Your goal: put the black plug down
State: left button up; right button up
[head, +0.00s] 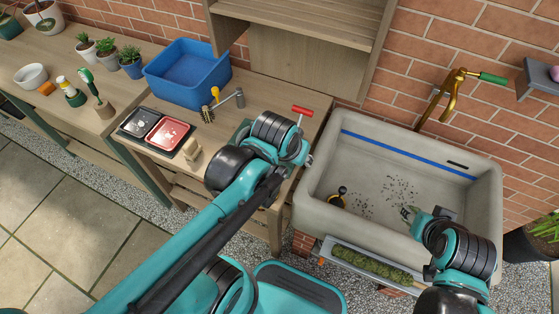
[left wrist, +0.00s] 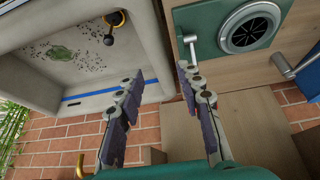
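The black plug (head: 342,190) is in the stone sink (head: 325,160), at its left end by the brass drain ring (head: 334,201). In the left wrist view its round black knob (left wrist: 109,39) shows beside the drain ring (left wrist: 115,18); I cannot tell whether it is seated in the drain. My left gripper (left wrist: 160,80) is open, with nothing between its fingers. In the head view it is over the right end of the bench, left of the sink, apart from the plug. My right gripper (head: 408,212) is over the sink's right part; its fingers are too small to read.
Dark gravel (head: 400,188) and a green clump (left wrist: 62,52) lie in the sink. A green plate with a round grey fitting (left wrist: 250,25) is on the bench, with a metal lever (left wrist: 191,60) beside it. A blue tub (head: 187,72) stands behind. A brass tap (head: 440,95) rises behind the sink.

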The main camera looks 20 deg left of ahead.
pick_arm(q)
jog(key=shift+t, duration=0.9)
jog(key=s+a, duration=0.3)
jog(key=s, duration=0.1)
jog(key=shift+a+r, duration=0.2)
jog(key=shift+r, duration=0.15)
